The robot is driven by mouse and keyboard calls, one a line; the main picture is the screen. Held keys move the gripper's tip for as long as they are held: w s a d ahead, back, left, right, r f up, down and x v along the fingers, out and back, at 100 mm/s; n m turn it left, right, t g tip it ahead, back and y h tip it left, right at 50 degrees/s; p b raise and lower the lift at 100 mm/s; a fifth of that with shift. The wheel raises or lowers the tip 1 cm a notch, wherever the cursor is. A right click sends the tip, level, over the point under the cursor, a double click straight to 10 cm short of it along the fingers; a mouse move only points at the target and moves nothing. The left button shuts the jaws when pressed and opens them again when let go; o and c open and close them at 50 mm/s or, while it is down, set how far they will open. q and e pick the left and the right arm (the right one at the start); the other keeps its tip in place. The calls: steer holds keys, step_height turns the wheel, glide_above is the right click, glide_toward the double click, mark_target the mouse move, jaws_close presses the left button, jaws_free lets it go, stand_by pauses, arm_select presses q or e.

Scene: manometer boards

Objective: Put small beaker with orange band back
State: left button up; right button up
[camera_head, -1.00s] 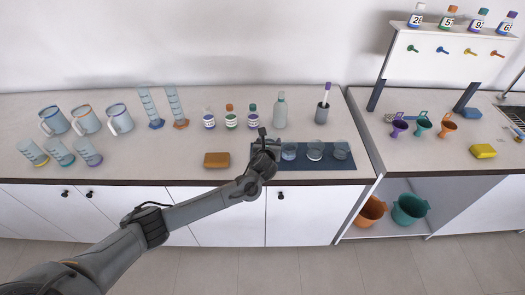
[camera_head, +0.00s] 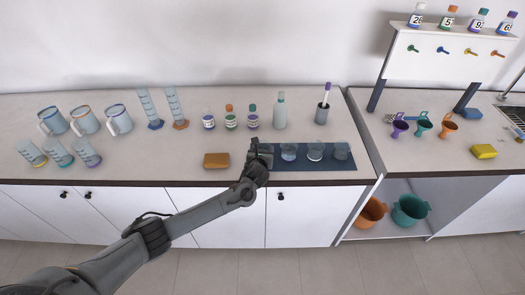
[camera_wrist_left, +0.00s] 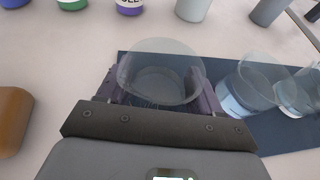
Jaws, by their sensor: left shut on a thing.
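My left gripper (camera_head: 254,148) is at the left end of the dark blue mat (camera_head: 312,166). In the left wrist view its fingers (camera_wrist_left: 160,92) are shut on a clear glass beaker (camera_wrist_left: 160,62), one finger on each side. The beaker looks upright and is over the mat's left end; I cannot tell whether it touches the mat. No orange band can be made out on it. In the head view the gripper partly hides this beaker (camera_head: 266,148). My right gripper is not in view.
A brown sponge (camera_head: 216,160) lies left of the mat. Behind stand small labelled bottles (camera_head: 230,118), a pale bottle (camera_head: 280,112) and a grey cup (camera_head: 321,115) with a marker-like item. Mugs and cylinders stand at the left. The counter's front edge is close to the mat.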

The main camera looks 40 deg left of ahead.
arm_select(q)
steer(key=shift+f, duration=0.1)
steer(key=o, duration=1.1)
